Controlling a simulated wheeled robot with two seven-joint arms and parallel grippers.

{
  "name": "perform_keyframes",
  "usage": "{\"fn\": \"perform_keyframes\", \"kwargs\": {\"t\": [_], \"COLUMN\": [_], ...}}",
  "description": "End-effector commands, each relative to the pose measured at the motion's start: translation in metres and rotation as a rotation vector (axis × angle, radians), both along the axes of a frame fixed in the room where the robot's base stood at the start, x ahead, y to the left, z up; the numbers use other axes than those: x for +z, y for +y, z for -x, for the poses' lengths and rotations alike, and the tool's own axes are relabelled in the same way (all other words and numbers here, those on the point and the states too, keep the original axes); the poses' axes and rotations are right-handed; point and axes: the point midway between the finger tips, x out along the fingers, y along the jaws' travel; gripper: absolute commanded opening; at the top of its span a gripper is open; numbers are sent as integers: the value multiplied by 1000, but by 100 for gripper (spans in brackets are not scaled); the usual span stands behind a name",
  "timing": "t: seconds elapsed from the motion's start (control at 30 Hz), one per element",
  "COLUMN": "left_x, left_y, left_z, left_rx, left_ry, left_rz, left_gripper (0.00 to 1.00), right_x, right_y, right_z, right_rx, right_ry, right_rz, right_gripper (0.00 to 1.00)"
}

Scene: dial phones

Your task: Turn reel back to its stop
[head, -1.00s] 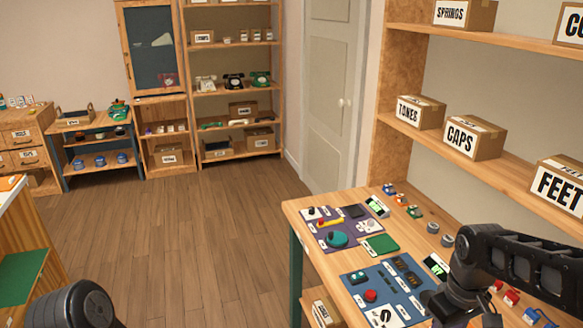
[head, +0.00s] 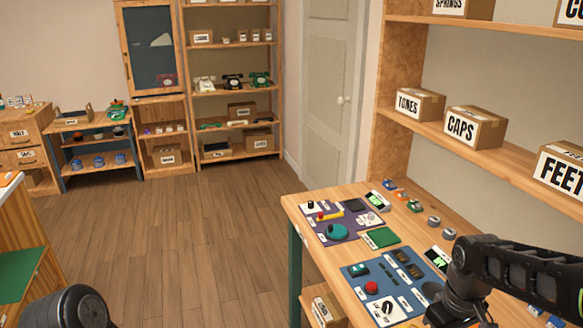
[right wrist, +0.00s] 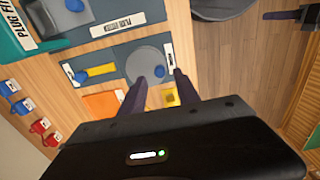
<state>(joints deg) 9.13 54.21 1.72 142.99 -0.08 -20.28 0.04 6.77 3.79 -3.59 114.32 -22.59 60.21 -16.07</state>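In the right wrist view a grey round disc (right wrist: 146,64) with a small blue knob (right wrist: 160,71) lies on a dark blue-grey panel on the wooden bench. It looks like the reel, but its label is not readable. My right gripper (right wrist: 160,80) is open, with its two dark fingers apart over the near part of the disc. I cannot tell whether they touch it or the knob. In the head view my right arm (head: 510,270) reaches over the bench at the lower right, its fingertips not visible. My left arm shows at the lower left, its gripper out of view.
The bench (head: 300,205) carries a purple panel with a teal disc (head: 337,232) and a blue panel with a red button (head: 371,287). Near the disc are a yellow bar (right wrist: 101,70) and an orange square (right wrist: 101,104). Shelves with boxes (head: 475,127) rise behind. The floor at left is clear.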

Motion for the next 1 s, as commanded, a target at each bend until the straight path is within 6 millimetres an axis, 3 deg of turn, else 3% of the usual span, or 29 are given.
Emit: {"fn": "perform_keyframes", "kwargs": {"t": [0.13,1.0], "left_x": [-7,-9], "left_y": [0,0], "left_z": [0,0], "left_rx": [0,0], "left_ry": [0,-1], "left_rz": [0,-1], "left_gripper": [36,36], "right_x": [-9,-13], "right_y": [0,0], "right_z": [0,0], "right_rx": [0,0], "right_ry": [0,-1], "right_rz": [0,0], "right_gripper": [38,38]}}
